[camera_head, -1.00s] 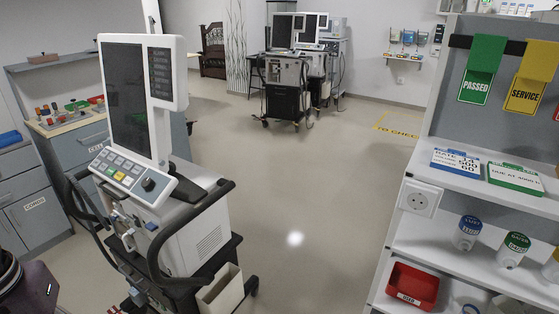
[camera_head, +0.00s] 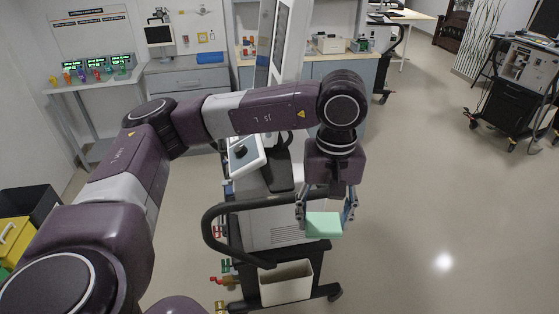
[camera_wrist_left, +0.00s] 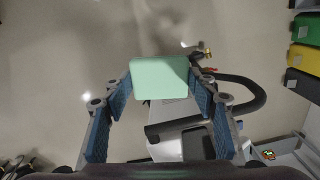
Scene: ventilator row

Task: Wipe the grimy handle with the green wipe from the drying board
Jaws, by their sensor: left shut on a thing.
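My left gripper (camera_head: 325,216) is shut on the green wipe (camera_head: 323,225), a pale green block held between its fingers. The wipe also shows in the left wrist view (camera_wrist_left: 160,78), with a blue-padded finger on each side. The ventilator (camera_head: 280,222) stands below and behind my left arm. Its black handle (camera_head: 208,230) curves out to the left of the gripper, apart from the wipe. The handle also shows in the left wrist view (camera_wrist_left: 262,96), right of the wipe. I cannot make out grime on it. My right gripper is out of view.
A white bin (camera_head: 286,284) hangs low on the ventilator's cart. Yellow and black bins (camera_head: 14,236) stand at the far left. Another ventilator (camera_head: 518,85) is at the right back. The floor (camera_head: 430,220) to the right is clear.

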